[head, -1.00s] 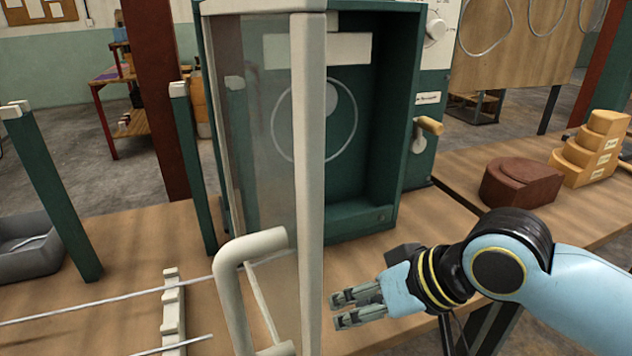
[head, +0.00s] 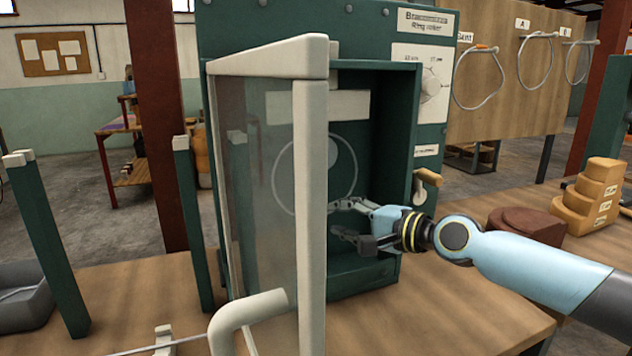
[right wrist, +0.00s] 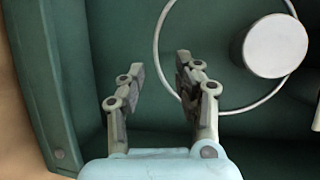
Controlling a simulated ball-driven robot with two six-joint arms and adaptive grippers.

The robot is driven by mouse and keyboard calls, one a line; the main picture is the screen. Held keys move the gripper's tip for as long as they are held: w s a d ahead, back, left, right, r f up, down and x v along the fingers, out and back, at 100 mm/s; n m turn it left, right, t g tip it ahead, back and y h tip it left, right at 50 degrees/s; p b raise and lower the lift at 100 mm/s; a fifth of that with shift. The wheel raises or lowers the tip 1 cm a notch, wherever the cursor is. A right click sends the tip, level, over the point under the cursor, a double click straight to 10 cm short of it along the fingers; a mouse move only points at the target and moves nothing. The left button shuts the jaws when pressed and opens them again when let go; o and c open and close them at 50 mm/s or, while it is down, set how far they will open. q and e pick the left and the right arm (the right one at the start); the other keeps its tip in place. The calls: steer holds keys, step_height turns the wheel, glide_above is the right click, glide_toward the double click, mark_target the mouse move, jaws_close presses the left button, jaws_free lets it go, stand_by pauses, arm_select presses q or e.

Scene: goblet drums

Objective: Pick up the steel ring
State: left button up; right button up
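The thin steel ring (head: 355,170) is upright inside the green cabinet (head: 398,240), against its back wall, and partly shows through the glass door. A round grey disc (right wrist: 275,45) lies within the ring's outline near its upper part. In the right wrist view the ring (right wrist: 156,52) passes behind my right gripper's finger area. My right gripper (head: 338,219) reaches into the cabinet opening at the ring's lower right. Its fingers (right wrist: 160,68) are apart with nothing between them that I can see held. My left gripper is not in view.
The glass door (head: 312,200) stands swung out toward me, with a thick pale handle (head: 245,312). A lever (head: 428,178) sticks out at the cabinet's right side. Wire loops (head: 537,62) hang on a board at the right. Brown and tan stepped blocks (head: 600,195) stand on the bench.

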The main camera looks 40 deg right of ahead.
steer(key=x, duration=0.2)
steer(key=b+x, duration=0.1)
steer(key=x, duration=0.2)
steer(key=shift+w+a+f, duration=0.2)
steer(key=shift+w+a, duration=0.05)
steer(key=shift+a, duration=0.05)
jaws_close()
steer(key=shift+r, duration=0.1)
